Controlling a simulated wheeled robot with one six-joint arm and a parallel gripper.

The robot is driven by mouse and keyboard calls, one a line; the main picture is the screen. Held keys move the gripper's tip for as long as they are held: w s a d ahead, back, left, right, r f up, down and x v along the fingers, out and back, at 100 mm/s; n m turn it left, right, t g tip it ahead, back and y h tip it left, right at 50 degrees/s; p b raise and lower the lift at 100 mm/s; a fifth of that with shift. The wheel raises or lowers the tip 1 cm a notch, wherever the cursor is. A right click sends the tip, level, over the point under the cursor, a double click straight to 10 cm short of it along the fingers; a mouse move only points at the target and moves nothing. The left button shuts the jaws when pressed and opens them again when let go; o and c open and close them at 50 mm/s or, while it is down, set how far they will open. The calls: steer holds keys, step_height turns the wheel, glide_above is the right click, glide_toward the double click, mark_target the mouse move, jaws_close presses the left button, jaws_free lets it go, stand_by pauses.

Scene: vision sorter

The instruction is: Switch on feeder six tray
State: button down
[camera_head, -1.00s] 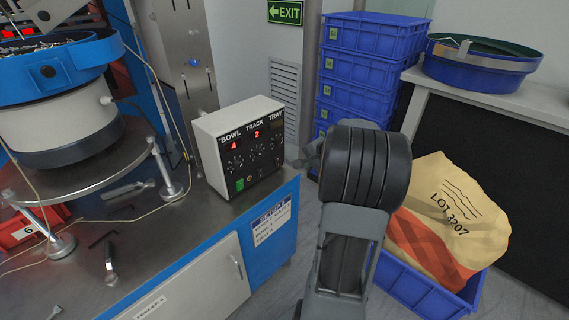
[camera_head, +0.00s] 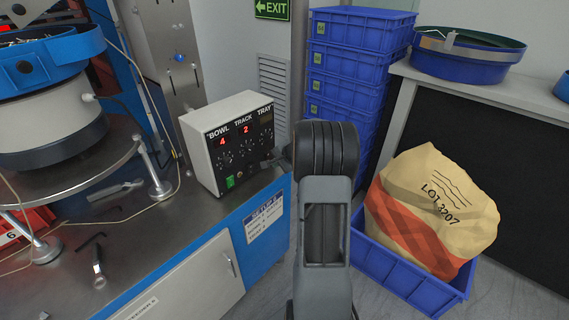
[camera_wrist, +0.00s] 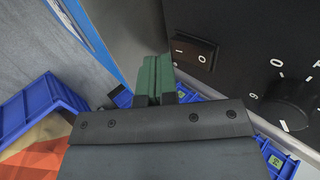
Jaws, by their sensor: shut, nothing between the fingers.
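The white control box (camera_head: 205,155) stands on the bench corner, its black panel marked BOWL, TRACK and TRAY. Red digits 4 and 2 glow under BOWL and TRACK; the TRAY display (camera_head: 265,118) is dark. My gripper (camera_head: 268,164) is at the lower right of the panel, partly hidden by my arm. In the wrist view its green fingers (camera_wrist: 157,78) are shut and empty. A black rocker switch (camera_wrist: 193,48) marked I and O is just right of the fingertips; I cannot tell whether they touch. A black knob (camera_wrist: 292,105) is farther right.
The blue feeder bowl (camera_head: 45,70) stands left on a round metal plate, near a red bin labelled 6 (camera_head: 25,228). Stacked blue crates (camera_head: 350,60) are behind my arm. A sack (camera_head: 432,205) sits in a blue crate (camera_head: 400,280) to the right.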

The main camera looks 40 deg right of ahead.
steer(key=shift+w+a+f, duration=0.1)
steer(key=shift+w+a, duration=0.05)
steer(key=shift+w, duration=0.65)
steer(key=f+b, duration=0.1)
steer(key=b, duration=0.2)
steer(key=shift+w+t, duration=0.15)
steer(key=shift+t, duration=0.15)
steer(key=shift+r+p, duration=0.45)
steer(key=shift+p, duration=0.05)
steer(key=shift+r, duration=0.2)
steer(key=shift+r+p, duration=0.5)
steer(key=shift+r, duration=0.2)
